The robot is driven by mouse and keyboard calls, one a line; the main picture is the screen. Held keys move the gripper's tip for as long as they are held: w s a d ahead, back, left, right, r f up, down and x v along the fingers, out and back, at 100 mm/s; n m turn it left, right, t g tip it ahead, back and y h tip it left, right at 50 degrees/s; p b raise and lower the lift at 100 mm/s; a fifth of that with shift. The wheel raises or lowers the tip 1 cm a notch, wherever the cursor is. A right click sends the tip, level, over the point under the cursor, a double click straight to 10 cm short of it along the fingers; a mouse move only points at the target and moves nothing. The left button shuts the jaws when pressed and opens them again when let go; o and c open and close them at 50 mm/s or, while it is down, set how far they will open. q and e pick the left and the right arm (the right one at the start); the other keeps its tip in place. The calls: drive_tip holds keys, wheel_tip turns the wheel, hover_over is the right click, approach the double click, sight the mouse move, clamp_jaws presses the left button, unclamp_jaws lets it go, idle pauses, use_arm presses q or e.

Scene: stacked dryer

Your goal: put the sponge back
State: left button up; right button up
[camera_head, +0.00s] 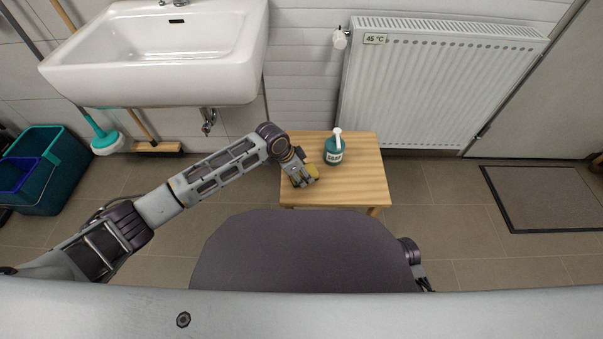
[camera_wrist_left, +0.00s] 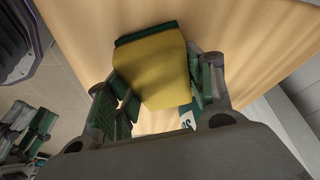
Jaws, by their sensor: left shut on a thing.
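The sponge (camera_wrist_left: 155,65), yellow with a dark green side, sits between the fingers of my left gripper (camera_head: 303,178). In the head view only a small yellow part of the sponge (camera_head: 312,170) shows past the fingers. My left gripper (camera_wrist_left: 160,100) is shut on it at the left part of the small wooden table (camera_head: 358,185). I cannot tell whether the sponge touches the tabletop. My right gripper (camera_head: 424,284) is low beside my base, mostly hidden; its finger opening is unclear.
A teal soap bottle (camera_head: 334,151) with a white pump stands on the table just right of the left gripper. A white sink (camera_head: 160,65) overhangs at the left, a radiator (camera_head: 430,90) stands behind. The table's right part is clear.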

drive_tip(key=shift+r, duration=0.1)
use_arm(q)
drive_tip(key=o, duration=1)
drive_tip(key=shift+f, duration=0.1)
use_arm(e)
drive_tip(key=shift+w+r, duration=0.1)
use_arm(q)
drive_tip(key=shift+r, duration=0.25)
drive_tip(key=shift+a+r+p, duration=0.3)
drive_tip(key=shift+r+p, duration=0.05)
drive_tip(key=shift+r, duration=0.2)
drive_tip(key=shift+p+v, duration=1.85)
drive_tip(key=shift+v, duration=3.45)
use_arm(e)
wheel_tip(320, 180, up, 9)
drive_tip(key=s+d+g+h, duration=0.1)
drive_tip(key=d, duration=0.2)
drive_tip(key=shift+s+g+h, duration=0.3)
use_arm(q)
drive_tip(key=shift+s+f, duration=0.1)
drive_tip(key=shift+s, duration=0.1)
